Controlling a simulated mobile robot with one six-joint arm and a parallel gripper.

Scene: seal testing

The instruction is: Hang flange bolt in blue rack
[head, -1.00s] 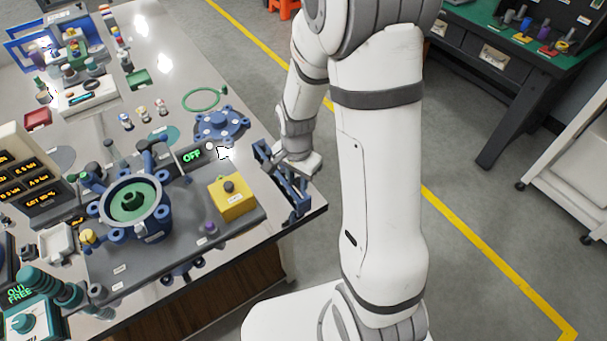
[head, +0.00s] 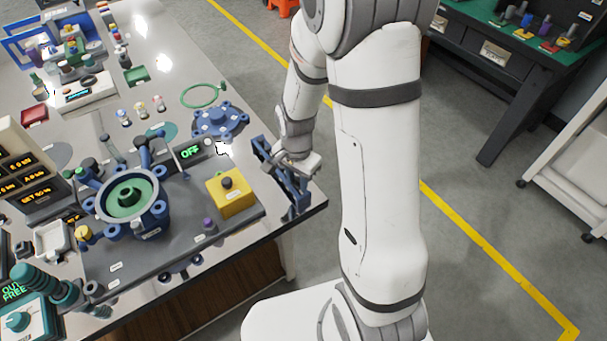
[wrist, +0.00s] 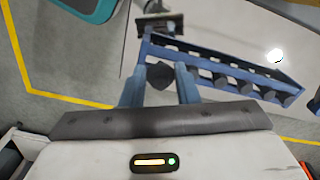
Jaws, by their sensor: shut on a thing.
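The blue rack (head: 293,192) stands at the right edge of the bench in the head view. In the wrist view the blue rack (wrist: 225,72) runs from upper left to lower right, with a row of slots along it. My gripper (wrist: 160,84) is shut on the flange bolt (wrist: 159,75), whose dark head shows between the two blue fingers, close to the rack's left end. I cannot tell whether the bolt touches the rack. In the head view my gripper (head: 283,160) is at the rack's upper part; the bolt is hidden there.
A yellow box with a black button (head: 232,196) stands left of the rack. A blue flange (head: 220,120) and a green ring (head: 203,95) lie behind. A blue flanged housing (head: 130,197) stands further left. Open floor lies right of the bench.

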